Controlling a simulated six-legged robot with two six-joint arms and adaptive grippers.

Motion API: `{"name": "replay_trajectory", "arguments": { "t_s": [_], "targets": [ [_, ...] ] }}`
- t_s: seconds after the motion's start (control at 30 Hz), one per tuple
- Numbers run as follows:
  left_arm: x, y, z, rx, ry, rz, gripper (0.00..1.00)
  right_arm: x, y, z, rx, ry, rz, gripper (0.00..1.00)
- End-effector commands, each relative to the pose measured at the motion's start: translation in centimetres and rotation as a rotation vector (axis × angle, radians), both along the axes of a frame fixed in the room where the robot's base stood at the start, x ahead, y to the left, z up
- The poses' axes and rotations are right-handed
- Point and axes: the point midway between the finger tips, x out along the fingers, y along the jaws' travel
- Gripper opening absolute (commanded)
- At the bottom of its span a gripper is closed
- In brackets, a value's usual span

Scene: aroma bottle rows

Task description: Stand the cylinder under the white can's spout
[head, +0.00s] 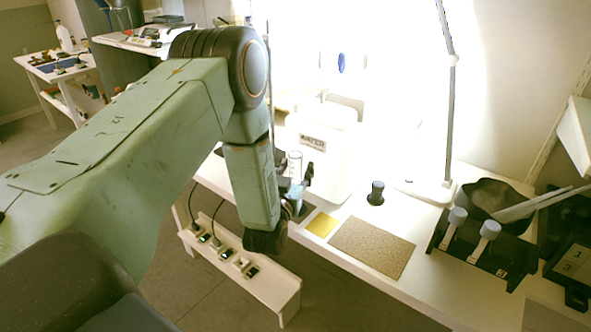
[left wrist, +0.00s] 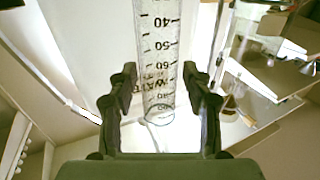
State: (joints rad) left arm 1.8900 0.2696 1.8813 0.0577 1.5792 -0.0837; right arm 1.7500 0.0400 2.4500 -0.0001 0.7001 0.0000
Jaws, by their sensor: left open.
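The clear graduated cylinder (head: 294,160) stands upright at the front of the white can (head: 336,165), near the table's left edge. In the left wrist view the cylinder (left wrist: 158,60), with dark numbers and marks, is between my fingers. My left gripper (head: 297,184) is open around the cylinder, with a finger on either side; in the left wrist view (left wrist: 160,85) gaps show beside the glass. My right gripper is not in view.
A yellow square (head: 322,224) and a brown speckled mat (head: 372,247) lie on the white table. A black rack (head: 480,250) with capped bottles, a dark bowl (head: 497,198) and a lamp (head: 447,120) are at right.

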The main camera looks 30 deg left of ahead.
Motion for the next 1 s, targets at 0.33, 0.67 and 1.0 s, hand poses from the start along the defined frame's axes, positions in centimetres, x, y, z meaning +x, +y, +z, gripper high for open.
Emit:
{"name": "replay_trajectory", "arguments": {
  "t_s": [0.33, 0.67, 1.0],
  "targets": [
    [-2.9, -1.0, 0.3, -0.001, 0.006, -0.001, 0.5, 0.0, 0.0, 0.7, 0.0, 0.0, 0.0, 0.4],
    [-9.1, -3.0, 0.2, 0.0, 0.005, -0.001, 0.5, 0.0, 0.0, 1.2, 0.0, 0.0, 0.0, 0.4],
    [-11.4, -3.7, 0.3, 0.0, 0.0, 0.0, 0.5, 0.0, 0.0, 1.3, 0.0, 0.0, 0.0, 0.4]
  ]
}}
